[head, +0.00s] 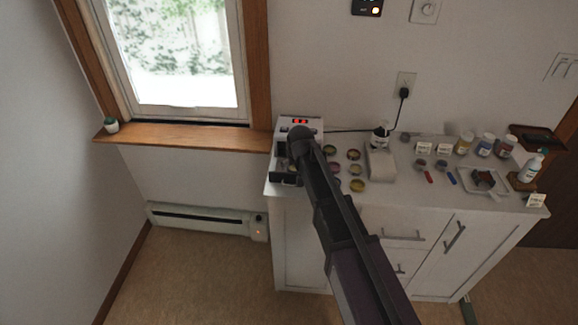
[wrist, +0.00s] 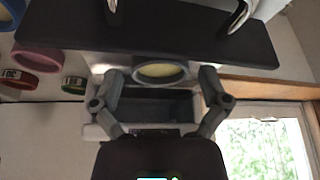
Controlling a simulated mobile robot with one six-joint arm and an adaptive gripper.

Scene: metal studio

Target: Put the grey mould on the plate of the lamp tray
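The grey mould (wrist: 160,73), a round ring with a pale yellow middle, lies between my fingertips in the wrist view. It appears to rest on the pulled-out tray, between the dark front panel (wrist: 150,32) and the lamp's dark opening (wrist: 160,106). My gripper (wrist: 160,78) is open around it, with a small gap seen on each side. In the head view the white lamp (head: 312,126) with red digits stands at the counter's left end, its dark tray (head: 284,178) out at the front. My arm hides much of the tray there.
Several coloured round moulds (head: 355,170) lie on the counter just right of the lamp. The window sill (head: 190,137) is on the left.

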